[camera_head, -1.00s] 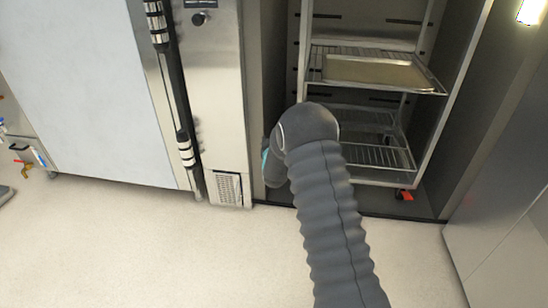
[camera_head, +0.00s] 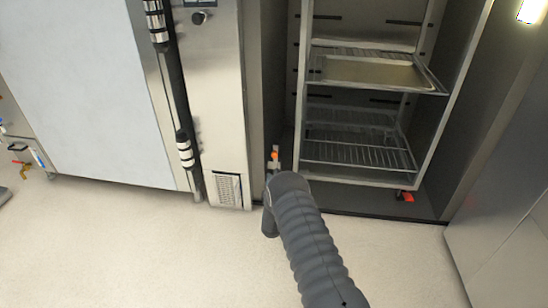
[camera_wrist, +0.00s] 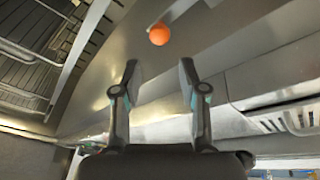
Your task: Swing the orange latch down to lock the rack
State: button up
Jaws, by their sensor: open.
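The orange latch (camera_head: 275,155) shows as a small orange tip on a light metal piece, low in the gap left of the rack (camera_head: 302,110). In the wrist view its round orange knob (camera_wrist: 159,34) sits on a thin pale rod, beyond the fingertips and roughly centred between them. My gripper (camera_wrist: 158,68) is open and empty, its two fingers apart and not visibly touching the knob. The latch's pivot cannot be made out.
The rack holds a shallow tray (camera_head: 365,72) above wire shelves, inside a recess. A steel panel with a vent (camera_head: 229,188) stands left of the latch. A red-orange piece (camera_head: 405,196) is at the rack's lower right. The pale floor in front is clear.

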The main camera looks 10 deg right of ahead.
aim_at(274, 157)
jog(key=b+x, duration=0.1)
jog(key=x, duration=0.9)
jog(key=shift+w+d+r, duration=0.1)
jog(key=shift+w+d, duration=0.05)
jog(key=shift+w, duration=0.2)
grip_shut()
